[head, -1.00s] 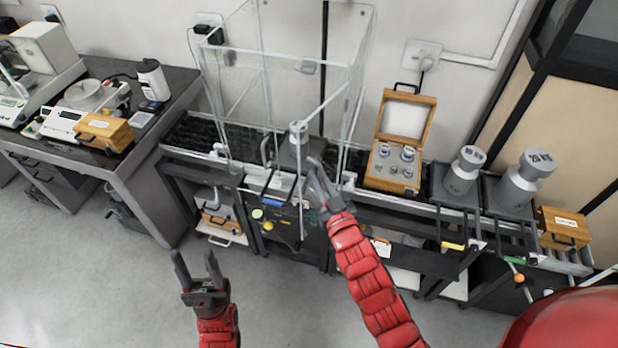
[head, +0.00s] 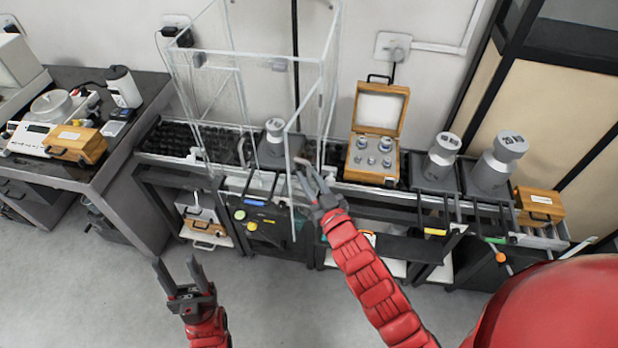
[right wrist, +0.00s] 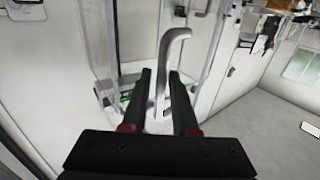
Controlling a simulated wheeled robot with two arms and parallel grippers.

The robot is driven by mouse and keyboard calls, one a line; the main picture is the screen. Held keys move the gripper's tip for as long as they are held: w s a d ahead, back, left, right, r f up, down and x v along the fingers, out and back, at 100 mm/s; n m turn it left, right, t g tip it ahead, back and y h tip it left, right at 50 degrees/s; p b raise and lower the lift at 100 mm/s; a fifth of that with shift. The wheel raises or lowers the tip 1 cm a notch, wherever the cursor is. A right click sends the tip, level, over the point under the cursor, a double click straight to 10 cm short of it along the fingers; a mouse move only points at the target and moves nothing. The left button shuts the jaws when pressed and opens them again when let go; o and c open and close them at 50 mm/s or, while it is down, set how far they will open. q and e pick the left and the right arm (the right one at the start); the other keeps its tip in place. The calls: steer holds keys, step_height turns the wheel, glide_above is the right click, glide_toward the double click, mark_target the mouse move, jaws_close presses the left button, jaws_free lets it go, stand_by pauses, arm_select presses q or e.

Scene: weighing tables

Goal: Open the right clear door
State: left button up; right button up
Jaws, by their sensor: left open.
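The clear enclosure (head: 245,58) stands on the long bench. Its right clear door (head: 315,85) stands swung outward, with its free edge toward me. The grey hooked door handle (right wrist: 168,62) lies between the two black fingers of my right gripper (right wrist: 161,82) in the right wrist view. In the head view my right gripper (head: 311,184) is at the door's outer side, shut on the handle; the exact contact is hard to see. My left gripper (head: 177,272) is open and empty over the floor. A grey weight (head: 273,140) stands inside the enclosure.
An open wooden weight box (head: 372,158) stands right of the enclosure, near the door. Two large grey weights (head: 441,158) (head: 497,163) and a closed wooden box (head: 539,205) stand further right. A side table (head: 120,160) is at left. The floor in front is clear.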

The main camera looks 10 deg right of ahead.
steer(key=shift+s+d, duration=0.1)
steer(key=shift+s, duration=0.25)
steer(key=p+v, duration=0.2)
steer(key=v, duration=1.4)
steer(key=shift+s, duration=0.3)
steer(key=shift+d, duration=0.15)
